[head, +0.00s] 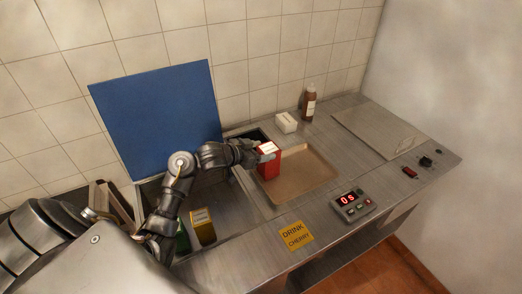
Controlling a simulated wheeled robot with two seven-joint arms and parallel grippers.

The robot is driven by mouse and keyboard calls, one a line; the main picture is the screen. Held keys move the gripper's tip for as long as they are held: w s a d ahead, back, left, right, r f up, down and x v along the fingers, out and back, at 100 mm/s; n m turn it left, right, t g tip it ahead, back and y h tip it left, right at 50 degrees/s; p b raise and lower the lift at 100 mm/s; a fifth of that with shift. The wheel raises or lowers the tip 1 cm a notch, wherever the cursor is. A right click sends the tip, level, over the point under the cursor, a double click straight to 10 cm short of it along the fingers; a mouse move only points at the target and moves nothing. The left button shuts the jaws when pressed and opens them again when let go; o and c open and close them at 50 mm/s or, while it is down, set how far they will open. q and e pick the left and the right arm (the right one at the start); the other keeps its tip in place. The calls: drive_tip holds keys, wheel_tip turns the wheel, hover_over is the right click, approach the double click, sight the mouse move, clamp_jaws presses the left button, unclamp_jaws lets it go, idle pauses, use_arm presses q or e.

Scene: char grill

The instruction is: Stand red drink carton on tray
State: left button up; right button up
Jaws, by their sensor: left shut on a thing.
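The red drink carton (268,164), with a white top, is upright at the left edge of the tan tray (308,178). My left gripper (264,152) comes in from the left and is shut on the carton near its top. I cannot tell whether the carton's base touches the tray. The gripper hides part of the carton's upper left side. My right gripper does not show.
A yellow carton (202,227) stands in the sunken bin at left. A white box (286,122) and brown bottle (309,104) stand behind the tray. A timer (351,204) and yellow "DRINK CHERRY" card (296,236) lie in front. The tray's right part is empty.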

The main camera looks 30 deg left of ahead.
use_arm(q)
drive_tip(key=shift+f, duration=0.15)
drive_tip(key=o, duration=1.7)
drive_tip(key=shift+s+r, duration=0.15)
drive_tip(key=shift+r, duration=0.05)
drive_tip(key=v, duration=1.1)
drive_tip(key=shift+s+a+r, duration=0.2)
drive_tip(key=shift+s, duration=0.1)
